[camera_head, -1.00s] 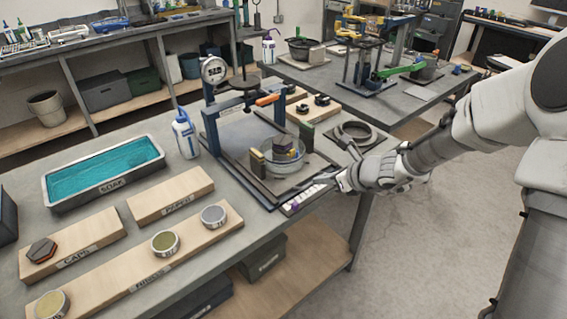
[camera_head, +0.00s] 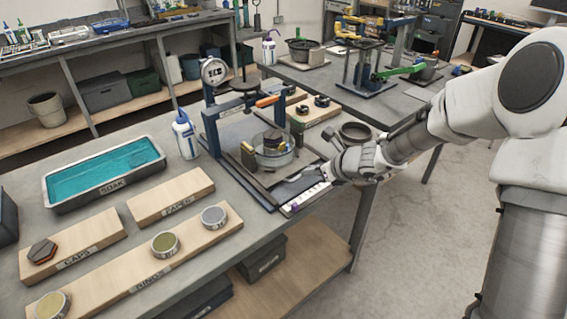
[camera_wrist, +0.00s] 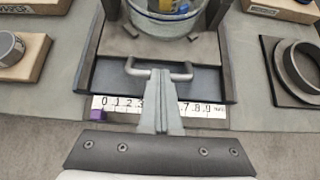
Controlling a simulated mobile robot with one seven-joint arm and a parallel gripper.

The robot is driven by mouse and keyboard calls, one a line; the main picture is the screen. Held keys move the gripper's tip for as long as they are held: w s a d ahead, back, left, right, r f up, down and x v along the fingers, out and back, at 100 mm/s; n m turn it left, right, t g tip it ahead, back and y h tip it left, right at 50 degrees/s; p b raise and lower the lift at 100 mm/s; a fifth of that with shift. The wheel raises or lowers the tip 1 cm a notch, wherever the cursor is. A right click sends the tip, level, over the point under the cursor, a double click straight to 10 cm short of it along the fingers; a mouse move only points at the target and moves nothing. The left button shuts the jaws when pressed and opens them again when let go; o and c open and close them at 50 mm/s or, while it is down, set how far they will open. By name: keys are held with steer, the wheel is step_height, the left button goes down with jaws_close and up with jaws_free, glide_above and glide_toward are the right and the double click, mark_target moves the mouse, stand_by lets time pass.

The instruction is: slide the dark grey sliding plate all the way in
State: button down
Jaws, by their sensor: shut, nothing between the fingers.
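The dark grey sliding plate (camera_wrist: 116,48) lies between two dark side rails in the wrist view and bears a round clear dish (camera_wrist: 170,28). A grey bar handle (camera_wrist: 186,70) stands at its front edge. A strip of bare bluish-grey bed (camera_wrist: 206,84) shows in front of the plate. My gripper (camera_wrist: 160,73) is shut and empty, its fingertips at the middle of the handle; whether they touch cannot be told. In the head view the dish (camera_head: 274,156) sits in the press frame, and my gripper (camera_head: 286,189) reaches in from the right at the front edge.
A white number scale (camera_wrist: 206,109) with a purple marker (camera_wrist: 97,114) runs along the front edge. A grey ring on a dark base (camera_wrist: 301,65) stands to the right. A bottle (camera_head: 185,135) and a soak tray (camera_head: 105,170) stand left of the press.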

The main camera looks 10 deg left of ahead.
mark_target(284, 149)
steer(key=shift+w+a+p, duration=0.35)
steer(key=shift+w+a, duration=0.6)
steer(key=shift+a, duration=0.25)
steer(key=shift+w+a+p, duration=0.3)
steer(key=shift+w+a, duration=0.6)
steer(key=shift+a, duration=0.3)
steer(key=shift+w+a+p, duration=0.9)
steer(key=shift+w+a, duration=0.1)
steer(key=shift+a, duration=0.3)
steer(key=shift+w+a+p, duration=0.9)
steer(key=shift+w+a, duration=0.1)
steer(key=shift+a, duration=0.25)
steer(key=shift+s+d+r+b, duration=0.25)
steer(key=shift+d+b, duration=0.1)
steer(key=shift+d, duration=0.1)
steer(key=shift+s+d+r+b, duration=0.2)
steer(key=shift+s+d+r, duration=0.45)
steer(key=shift+s+d, duration=0.3)
steer(key=shift+s+d+r+b, duration=0.2)
steer(key=shift+s+d+r, duration=0.45)
steer(key=shift+d, duration=0.4)
